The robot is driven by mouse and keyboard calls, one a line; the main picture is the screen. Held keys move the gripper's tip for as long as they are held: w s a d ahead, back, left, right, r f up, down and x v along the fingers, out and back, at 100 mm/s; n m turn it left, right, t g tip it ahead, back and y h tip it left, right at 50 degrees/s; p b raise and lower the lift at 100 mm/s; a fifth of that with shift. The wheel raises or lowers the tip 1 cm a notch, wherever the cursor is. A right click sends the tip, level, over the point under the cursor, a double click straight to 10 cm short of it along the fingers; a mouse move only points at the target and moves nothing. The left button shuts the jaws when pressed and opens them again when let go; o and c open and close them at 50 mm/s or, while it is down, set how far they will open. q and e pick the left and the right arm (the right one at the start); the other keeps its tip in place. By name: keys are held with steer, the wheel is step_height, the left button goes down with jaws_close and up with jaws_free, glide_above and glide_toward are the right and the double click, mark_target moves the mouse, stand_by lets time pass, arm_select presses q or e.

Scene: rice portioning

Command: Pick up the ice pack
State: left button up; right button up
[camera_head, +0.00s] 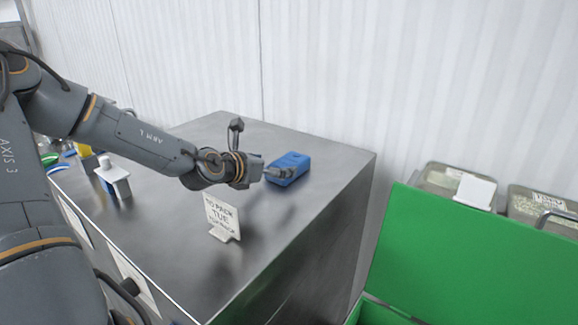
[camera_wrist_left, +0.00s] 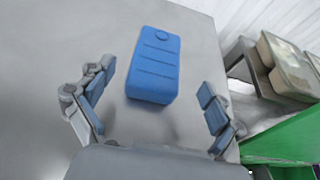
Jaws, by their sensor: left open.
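The ice pack (camera_head: 292,165) is a blue block lying on the steel counter (camera_head: 180,240) near its back right corner. It also shows in the left wrist view (camera_wrist_left: 155,65), lying flat with ridges across its top and a round cap at the far end. My left gripper (camera_head: 280,172) reaches it from the left in the head view. In the left wrist view the gripper (camera_wrist_left: 155,108) is open, one finger on each side of the ice pack's near end, with gaps between the fingers and the pack. My right gripper is in neither view.
A small white sign (camera_head: 222,215) stands on the counter in front of my left forearm. A white dispenser-like item (camera_head: 113,178) stands at the left. A green open box (camera_head: 470,260) is at the right, with lidded containers (camera_head: 440,180) behind it. A white wall backs the counter.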

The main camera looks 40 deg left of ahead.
mark_target(283, 165)
arm_select(q)
steer(key=shift+w+a+f+p, duration=0.1)
steer(key=shift+w+f+p, duration=0.25)
steer(key=shift+w, duration=0.1)
steer(key=p+x, duration=0.1)
steer(key=x, duration=0.2)
steer(key=shift+a+f, duration=0.15)
steer(key=shift+f, duration=0.15)
steer(key=shift+w+f, duration=0.2)
steer(key=shift+w, duration=0.3)
steer(key=c, duration=1.3)
steer(key=shift+r, duration=0.1)
steer(key=shift+c, duration=1.1)
steer(key=shift+r, duration=0.1)
